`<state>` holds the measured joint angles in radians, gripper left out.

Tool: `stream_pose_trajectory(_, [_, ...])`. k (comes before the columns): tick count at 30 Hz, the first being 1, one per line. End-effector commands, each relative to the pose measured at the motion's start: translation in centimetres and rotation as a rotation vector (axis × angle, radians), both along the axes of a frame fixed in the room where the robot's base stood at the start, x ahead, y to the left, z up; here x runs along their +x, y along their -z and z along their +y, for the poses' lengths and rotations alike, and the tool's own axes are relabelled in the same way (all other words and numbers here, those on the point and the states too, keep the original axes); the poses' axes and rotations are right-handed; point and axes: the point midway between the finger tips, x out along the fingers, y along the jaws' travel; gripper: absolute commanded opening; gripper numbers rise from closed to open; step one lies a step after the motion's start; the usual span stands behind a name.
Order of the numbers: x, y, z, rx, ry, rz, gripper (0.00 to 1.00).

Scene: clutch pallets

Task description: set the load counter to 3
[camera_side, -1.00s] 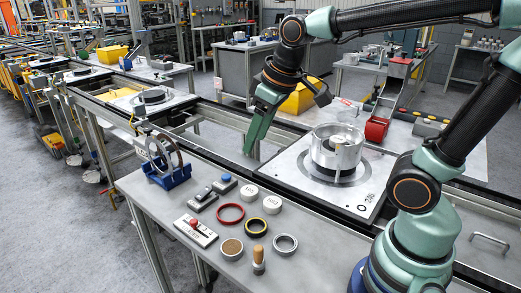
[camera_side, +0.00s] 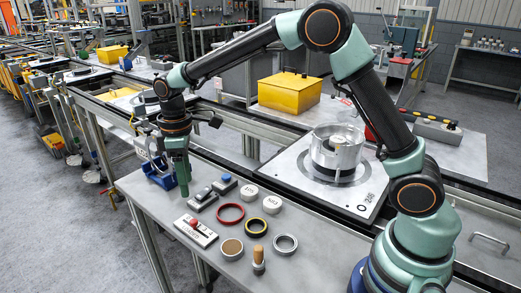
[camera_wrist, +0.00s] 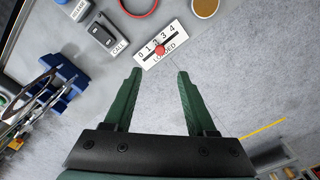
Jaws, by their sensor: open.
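The load counter is a white plate (camera_side: 206,237) at the front left of the grey bench, marked LOADED, with digits 0 to 4. Its red knob (camera_side: 194,224) sits near the middle of the scale; I cannot tell its exact digit. In the wrist view, the plate (camera_wrist: 171,33) lies beyond my fingertips, with the red knob (camera_wrist: 160,50) roughly centred between them. My gripper (camera_side: 184,193) points down above the bench, behind the counter in the side view. In the wrist view my gripper (camera_wrist: 159,74) is open and empty, apart from the knob.
A blue stand with rings (camera_side: 163,172) is close beside my gripper. Two button boxes (camera_side: 203,199), a red ring (camera_side: 231,213), a tan disc (camera_side: 231,248) and a wooden-handled stamp (camera_side: 258,259) lie nearby. A pallet (camera_side: 361,202) bears a metal housing.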

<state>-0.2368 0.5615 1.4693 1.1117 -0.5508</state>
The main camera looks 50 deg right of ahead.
Motion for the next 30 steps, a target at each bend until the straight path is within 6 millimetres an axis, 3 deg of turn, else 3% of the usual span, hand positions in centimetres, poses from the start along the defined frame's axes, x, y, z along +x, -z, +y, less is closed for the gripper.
stream_pose_trajectory(18, [-0.1, 10.0, -0.1, -0.001, 0.002, 0.002, 0.56])
stream_pose_trajectory(24, [-0.1, 11.5, 0.0, -0.001, 0.002, 0.001, 0.56])
stream_pose_trajectory(30, [0.0, 11.7, 0.0, 0.0, 0.002, -0.001, 0.56])
